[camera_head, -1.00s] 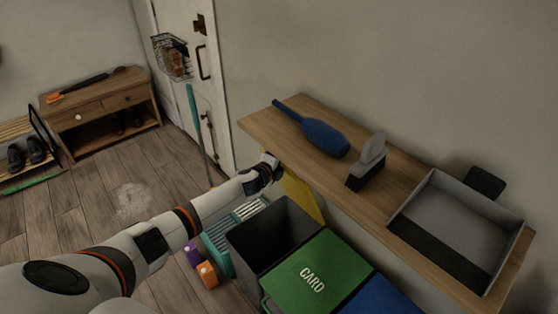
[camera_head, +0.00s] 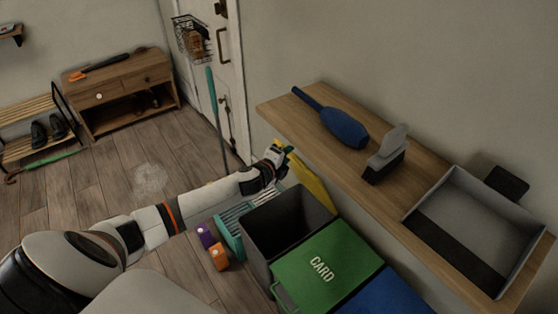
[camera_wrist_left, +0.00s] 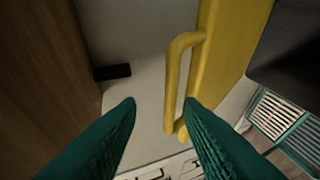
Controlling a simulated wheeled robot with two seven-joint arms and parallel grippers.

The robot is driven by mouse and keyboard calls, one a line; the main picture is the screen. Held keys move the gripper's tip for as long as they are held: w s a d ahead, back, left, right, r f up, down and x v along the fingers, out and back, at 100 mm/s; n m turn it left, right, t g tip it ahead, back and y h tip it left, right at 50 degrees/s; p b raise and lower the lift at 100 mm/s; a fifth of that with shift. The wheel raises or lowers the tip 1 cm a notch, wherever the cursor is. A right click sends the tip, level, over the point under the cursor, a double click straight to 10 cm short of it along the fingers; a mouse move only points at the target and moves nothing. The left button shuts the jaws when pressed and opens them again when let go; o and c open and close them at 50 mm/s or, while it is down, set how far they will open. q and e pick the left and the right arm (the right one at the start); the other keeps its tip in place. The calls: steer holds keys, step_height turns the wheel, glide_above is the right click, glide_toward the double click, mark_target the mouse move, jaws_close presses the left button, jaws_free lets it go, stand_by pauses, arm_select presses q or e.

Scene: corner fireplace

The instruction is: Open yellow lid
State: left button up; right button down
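The yellow lid (camera_head: 312,186) stands raised, roughly upright, at the back of an open dark grey bin (camera_head: 287,225), beside the shelf edge. Its yellow handle (camera_wrist_left: 177,85) shows in the left wrist view, where the lid (camera_wrist_left: 228,50) also appears. My left gripper (camera_head: 284,147) is at the lid's upper left edge. In the left wrist view its two green fingers (camera_wrist_left: 160,103) are spread apart, with the handle beyond and near the right fingertip; I cannot tell if they touch. My right gripper is not in view.
A green CARD lid (camera_head: 325,270) and a blue lid (camera_head: 388,298) adjoin the open bin. A wooden shelf (camera_head: 400,185) above holds a blue bottle-shaped object (camera_head: 340,126), a brush (camera_head: 388,155) and a grey tray (camera_head: 478,225). Purple and orange boxes (camera_head: 218,257) stand on the floor.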

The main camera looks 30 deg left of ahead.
arm_select(q)
steer(key=v, duration=0.5)
steer(key=shift+w+d+r, duration=0.1)
steer(key=shift+w+r, duration=0.05)
steer(key=shift+r, duration=0.05)
steer(key=s+f+n+g, duration=0.25)
steer(key=s+f, duration=0.25)
steer(key=f, duration=0.5)
steer(key=s+a+f+n+g+y, duration=0.15)
steer(key=s+f+n, duration=0.35)
steer(key=f, duration=0.5)
steer(key=s+f+n+g, duration=0.25)
steer(key=s+f, duration=0.35)
steer(key=f, duration=0.4)
steer(key=s+d+f+n+g, duration=0.2)
steer(key=s+d+f, duration=0.2)
steer(key=s, duration=0.7)
steer(key=s+d+f+n+g+h, duration=0.1)
steer(key=s+d+f+n+g, duration=0.1)
steer(key=s+d+f, duration=0.2)
steer(key=s+d+f+n+g, duration=0.3)
steer(key=s+f, duration=0.5)
steer(key=s, duration=1.1)
steer(key=shift+s+d+f+h, duration=0.3)
steer(key=shift+d+f+h, duration=0.05)
steer(key=shift+d, duration=0.2)
